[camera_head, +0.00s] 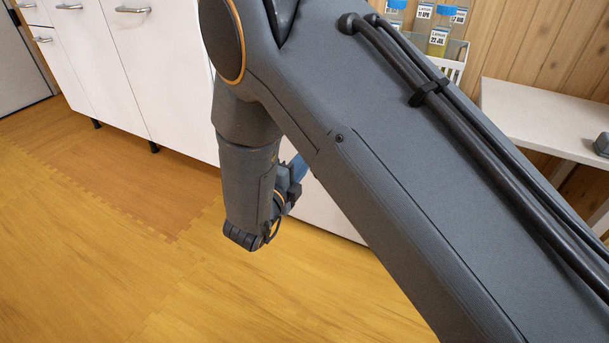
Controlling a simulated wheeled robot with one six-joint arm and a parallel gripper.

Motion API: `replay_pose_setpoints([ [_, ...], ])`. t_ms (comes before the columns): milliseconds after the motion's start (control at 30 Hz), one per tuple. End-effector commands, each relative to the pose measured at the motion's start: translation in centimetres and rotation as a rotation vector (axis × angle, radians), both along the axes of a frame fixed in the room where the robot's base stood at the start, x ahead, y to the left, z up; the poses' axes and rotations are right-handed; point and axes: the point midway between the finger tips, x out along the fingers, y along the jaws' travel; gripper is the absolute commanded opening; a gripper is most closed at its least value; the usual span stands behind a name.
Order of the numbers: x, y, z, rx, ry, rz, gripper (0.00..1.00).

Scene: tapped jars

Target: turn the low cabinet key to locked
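The low white cabinet (175,85) runs along the back, with grey bar handles on its doors and drawers. No key or lock shows; part of the cabinet front is hidden behind my arm. My gripper (293,178) is mostly hidden behind my wrist, close in front of the cabinet's lower right part in the picture. A small blue piece shows there, but I cannot tell what it is. The fingertips do not show clearly, so I cannot tell whether the gripper is open or holds anything.
My arm crosses the middle and right of the view. A white shelf or table (535,118) stands at right with a grey object (602,145). Labelled jars with blue tops (438,40) stand by a white rack (453,62). The yellow-orange floor (100,260) is clear at left.

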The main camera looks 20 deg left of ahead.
Motion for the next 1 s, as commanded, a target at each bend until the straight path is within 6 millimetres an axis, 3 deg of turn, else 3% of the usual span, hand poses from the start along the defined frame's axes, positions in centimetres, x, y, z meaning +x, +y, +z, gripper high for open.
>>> replay_pose_setpoints([
  [267, -0.2, 0.3, -0.6, 0.022, -0.035, -0.012, 0.20],
  [1000, 5.1, -0.2, -0.7, 0.019, -0.033, -0.011, 0.20],
])
